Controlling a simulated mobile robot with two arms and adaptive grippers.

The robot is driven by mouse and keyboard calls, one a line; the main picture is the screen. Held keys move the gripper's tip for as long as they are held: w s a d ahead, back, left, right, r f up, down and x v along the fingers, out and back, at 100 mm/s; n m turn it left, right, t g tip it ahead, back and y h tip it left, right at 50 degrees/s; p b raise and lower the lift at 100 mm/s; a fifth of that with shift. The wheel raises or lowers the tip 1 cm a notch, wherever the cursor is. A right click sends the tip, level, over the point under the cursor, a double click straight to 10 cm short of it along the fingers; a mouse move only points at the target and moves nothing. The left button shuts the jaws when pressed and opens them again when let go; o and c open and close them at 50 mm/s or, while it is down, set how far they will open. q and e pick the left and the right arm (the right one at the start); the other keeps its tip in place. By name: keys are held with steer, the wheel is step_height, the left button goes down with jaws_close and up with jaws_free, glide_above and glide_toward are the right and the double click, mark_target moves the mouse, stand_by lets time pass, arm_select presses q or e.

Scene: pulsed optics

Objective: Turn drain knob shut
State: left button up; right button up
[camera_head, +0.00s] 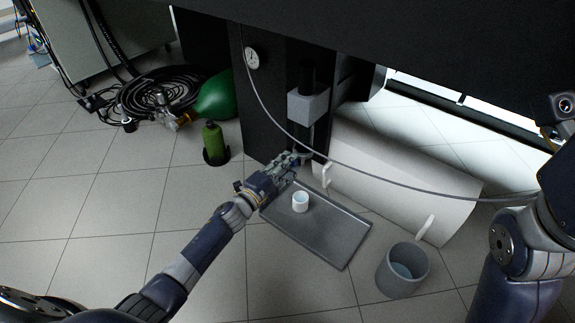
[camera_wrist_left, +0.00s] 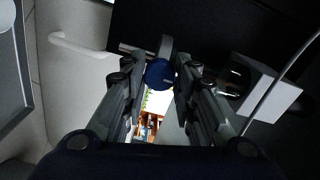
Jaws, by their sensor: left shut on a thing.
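The drain knob (camera_wrist_left: 160,74) is a round blue knob, seen between my left fingertips in the left wrist view. In the head view only a small bit of it shows beside the fingers. My left gripper (camera_head: 291,159) reaches to the foot of the dark cabinet and is shut on the knob; it also shows in the left wrist view (camera_wrist_left: 158,82). A grey metal tray (camera_head: 335,237) lies on the floor below, with a small white cup (camera_head: 300,202) on it. My right gripper is out of view; only part of my right arm shows.
A white curved panel with handles (camera_head: 400,190) lies right of the tray. A grey bucket (camera_head: 402,271) stands in front of it. A hose (camera_head: 400,179) hangs across the view. A green bottle (camera_head: 214,143) and coiled cables (camera_head: 155,92) are at the left. Floor at the left front is clear.

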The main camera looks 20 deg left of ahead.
arm_select(q)
steer(key=o, duration=1)
steer(key=shift+o, duration=0.2)
steer(key=v, duration=1.2)
